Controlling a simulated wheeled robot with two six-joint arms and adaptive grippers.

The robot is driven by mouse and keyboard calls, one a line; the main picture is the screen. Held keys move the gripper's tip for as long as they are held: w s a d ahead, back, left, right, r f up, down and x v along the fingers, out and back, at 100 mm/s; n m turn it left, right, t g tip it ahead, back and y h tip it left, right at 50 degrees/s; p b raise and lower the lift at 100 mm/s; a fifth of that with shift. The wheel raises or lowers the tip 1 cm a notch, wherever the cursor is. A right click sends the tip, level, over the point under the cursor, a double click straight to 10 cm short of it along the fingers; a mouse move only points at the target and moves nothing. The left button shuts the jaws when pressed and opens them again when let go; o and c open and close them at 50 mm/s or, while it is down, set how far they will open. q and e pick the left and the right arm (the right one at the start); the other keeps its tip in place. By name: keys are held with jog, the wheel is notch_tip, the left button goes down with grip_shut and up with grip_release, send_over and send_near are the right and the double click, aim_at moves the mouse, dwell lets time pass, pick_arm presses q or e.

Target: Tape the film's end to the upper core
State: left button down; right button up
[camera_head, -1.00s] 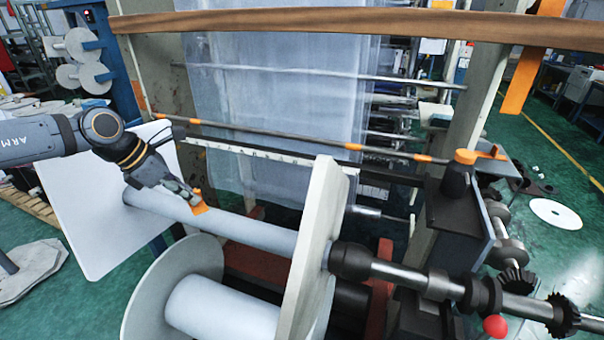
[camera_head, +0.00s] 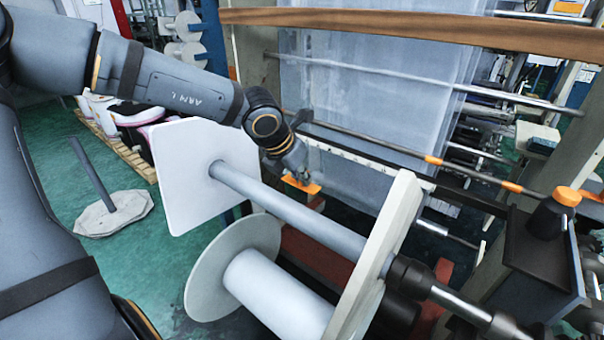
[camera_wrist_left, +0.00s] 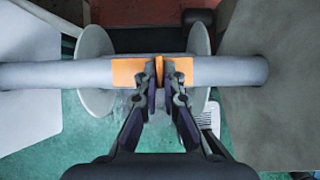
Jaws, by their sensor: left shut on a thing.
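My left gripper (camera_head: 298,180) is shut on a piece of orange tape (camera_head: 306,186), just beyond the upper core (camera_head: 295,218) in the head view. In the left wrist view, the gripper (camera_wrist_left: 167,72) pinches the tape (camera_wrist_left: 205,71), which spreads to both sides of the fingertips and overlaps the grey upper core (camera_wrist_left: 50,75). I cannot tell whether the tape touches the core. The translucent film (camera_head: 370,95) hangs behind the core; its lower end is partly hidden. My right gripper is not in view.
A white square plate (camera_head: 185,165) and a thick pale plate (camera_head: 395,225) flank the upper core. Below is a lower core (camera_head: 275,290) with a round flange (camera_head: 210,270). A wooden beam (camera_head: 450,32) crosses above, and an orange-banded rod (camera_head: 390,145) runs behind.

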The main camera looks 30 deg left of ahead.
pick_arm(q)
jog(key=b, duration=0.3)
send_over(306, 209)
jog(key=s, duration=0.2)
notch_tip(306, 209, down, 5)
jog(key=shift+w+f, duration=0.1)
jog(key=shift+w, duration=0.05)
jog(key=shift+a+f+b, duration=0.1)
jog(key=shift+f+b, duration=0.45)
jog(key=shift+f, duration=0.35)
jog(key=shift+f+b, duration=0.65)
jog(key=shift+b, duration=0.15)
dwell(0.5)
jog(key=c, duration=1.4)
grip_release()
